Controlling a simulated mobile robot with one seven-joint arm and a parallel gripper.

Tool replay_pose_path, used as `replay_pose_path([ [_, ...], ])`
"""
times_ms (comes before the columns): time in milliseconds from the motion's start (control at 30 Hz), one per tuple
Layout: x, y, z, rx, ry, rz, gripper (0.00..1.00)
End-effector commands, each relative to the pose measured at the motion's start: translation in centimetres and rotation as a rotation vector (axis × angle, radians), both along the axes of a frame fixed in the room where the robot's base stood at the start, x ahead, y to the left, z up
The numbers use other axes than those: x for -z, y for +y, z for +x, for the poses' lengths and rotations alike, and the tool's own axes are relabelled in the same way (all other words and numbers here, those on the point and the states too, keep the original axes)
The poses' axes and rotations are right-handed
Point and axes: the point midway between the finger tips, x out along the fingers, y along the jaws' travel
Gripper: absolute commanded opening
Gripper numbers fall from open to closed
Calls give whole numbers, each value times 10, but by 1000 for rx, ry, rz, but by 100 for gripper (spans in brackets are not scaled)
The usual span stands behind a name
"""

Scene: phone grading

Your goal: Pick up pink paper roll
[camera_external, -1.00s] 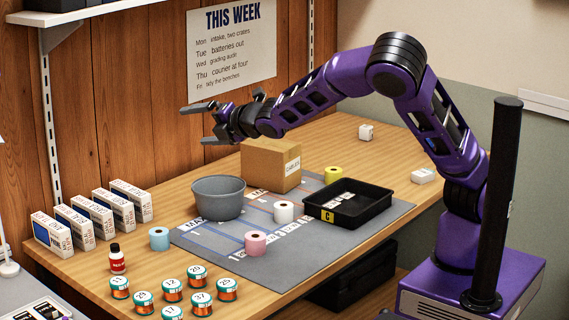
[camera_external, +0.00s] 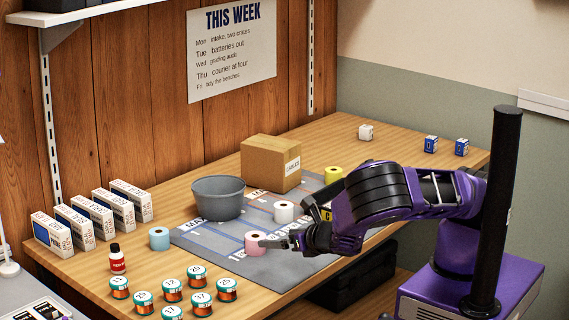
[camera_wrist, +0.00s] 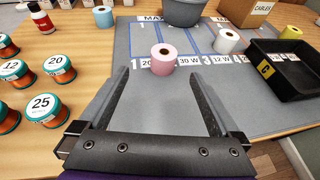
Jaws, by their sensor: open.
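My gripper (camera_external: 276,242) is low over the mat, to the right of the roll. In the wrist view my gripper (camera_wrist: 158,72) has its two fingers wide apart with nothing between them.
A white roll (camera_external: 284,212), a grey bowl (camera_external: 218,198) and a cardboard box (camera_external: 270,164) stand behind the pink roll. A black tray (camera_wrist: 289,78) is to the right. A blue roll (camera_external: 159,238) and several numbered spools (camera_external: 173,290) are to the left.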

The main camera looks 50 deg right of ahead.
Motion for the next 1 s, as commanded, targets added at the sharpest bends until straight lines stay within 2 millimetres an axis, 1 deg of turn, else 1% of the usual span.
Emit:
replay_pose_path([
  [33,9,-1,4,2,-1,3,99],
  [67,9,-3,6,4,-2,4,99],
  [100,7,-5,13,5,0,2,99],
  [500,33,-18,78,3,0,1,99],
  [600,37,-19,88,3,0,1,99],
  [833,42,-23,100,1,1,1,99],
  [1000,51,-33,119,5,0,2,99],
])
